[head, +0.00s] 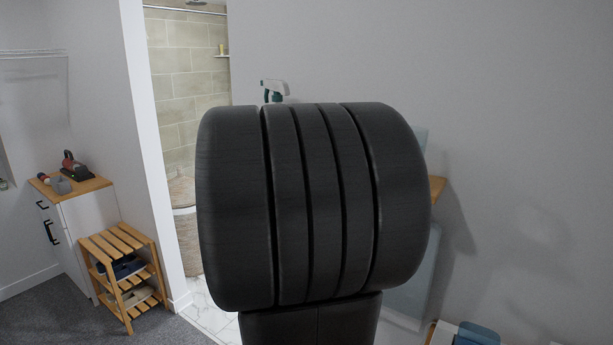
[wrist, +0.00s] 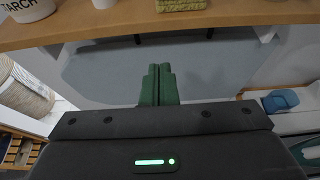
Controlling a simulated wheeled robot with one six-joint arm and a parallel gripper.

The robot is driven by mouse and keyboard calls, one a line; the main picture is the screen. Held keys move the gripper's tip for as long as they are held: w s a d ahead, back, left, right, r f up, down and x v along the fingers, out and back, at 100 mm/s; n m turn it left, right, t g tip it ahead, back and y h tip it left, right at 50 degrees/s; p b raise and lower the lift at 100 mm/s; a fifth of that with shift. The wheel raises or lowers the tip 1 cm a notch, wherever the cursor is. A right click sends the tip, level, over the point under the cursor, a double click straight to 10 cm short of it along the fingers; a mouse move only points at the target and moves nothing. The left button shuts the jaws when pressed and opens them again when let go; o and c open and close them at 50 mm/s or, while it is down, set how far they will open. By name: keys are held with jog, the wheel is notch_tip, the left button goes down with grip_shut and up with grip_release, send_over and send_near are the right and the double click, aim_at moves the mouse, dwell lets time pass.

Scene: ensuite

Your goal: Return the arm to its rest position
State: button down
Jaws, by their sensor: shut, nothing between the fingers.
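My gripper (wrist: 159,72) shows in the wrist view, with its two green fingers together. It is shut with nothing visible between the fingers. The fingertips point toward a pale grey-blue panel (wrist: 95,72) below the edge of a wooden shelf (wrist: 120,25). They look apart from the shelf, though the exact distance cannot be told. In the head view my dark arm fills the middle of the picture and the gripper is hidden behind it.
On the shelf stand a white container (wrist: 30,10) and a green-yellow block (wrist: 180,5). A woven basket (wrist: 24,92) is at the left. In the head view, a slatted wooden rack (head: 122,272) and white cabinet (head: 85,218) stand left; a spray bottle (head: 274,88) shows behind my arm.

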jog(key=p+x, duration=0.3)
jog(key=x, duration=1)
jog(key=shift+f, duration=0.2)
jog(key=shift+w+d, duration=0.1)
jog(key=shift+d, duration=0.05)
